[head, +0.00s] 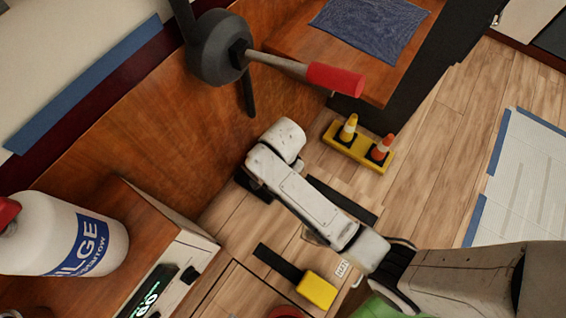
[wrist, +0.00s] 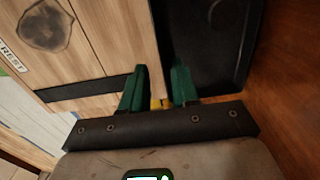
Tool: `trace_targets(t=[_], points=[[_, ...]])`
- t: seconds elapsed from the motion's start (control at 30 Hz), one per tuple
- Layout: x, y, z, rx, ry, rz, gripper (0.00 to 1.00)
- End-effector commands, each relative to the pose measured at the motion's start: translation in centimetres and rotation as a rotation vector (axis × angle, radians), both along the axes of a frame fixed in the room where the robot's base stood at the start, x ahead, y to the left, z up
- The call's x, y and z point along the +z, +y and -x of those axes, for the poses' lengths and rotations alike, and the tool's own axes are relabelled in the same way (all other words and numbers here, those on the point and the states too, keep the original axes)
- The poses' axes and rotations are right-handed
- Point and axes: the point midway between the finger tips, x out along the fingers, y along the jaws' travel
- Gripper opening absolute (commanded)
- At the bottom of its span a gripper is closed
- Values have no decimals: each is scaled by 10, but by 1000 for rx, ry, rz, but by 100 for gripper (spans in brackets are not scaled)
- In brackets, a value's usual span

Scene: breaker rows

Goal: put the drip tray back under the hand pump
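The hand pump (head: 218,48) is a dark round body with a red-handled lever (head: 335,78), mounted at the wooden wall at the top of the head view. In the wrist view a black, rimmed tray (wrist: 207,45), seemingly the drip tray, lies at the upper right beside a wooden face. My gripper (wrist: 160,75) is open with green fingers. The right finger overlaps the tray and the left is over the floor, so the tray's near-left edge shows between them; I cannot tell whether they touch it. In the head view my arm hides the fingers and most of that spot.
A yellow stand with small cones (head: 358,147) is on the floor beyond my arm. Black strips (head: 278,263) and a yellow block (head: 316,292) lie nearer. A white bottle (head: 62,235) stands on a wooden cabinet at left. A blue cloth (head: 370,28) lies on a wooden top.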

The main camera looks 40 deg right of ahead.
Motion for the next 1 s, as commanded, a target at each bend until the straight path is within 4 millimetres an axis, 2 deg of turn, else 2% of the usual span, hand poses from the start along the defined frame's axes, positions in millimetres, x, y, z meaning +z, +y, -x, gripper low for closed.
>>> trace_targets(t=[0.03,0.1,0.3,0.47,0.7,0.87,1.0], points=[[15,0,-1,-1,-3,-1,29],[28,0,0,0,-3,-1,29],[54,0,0,0,-1,0,29],[61,0,1,0,1,0,29],[62,-4,4,24,-1,3,29],[65,-29,31,211,-12,18,29],[73,-56,72,503,-26,38,29]])
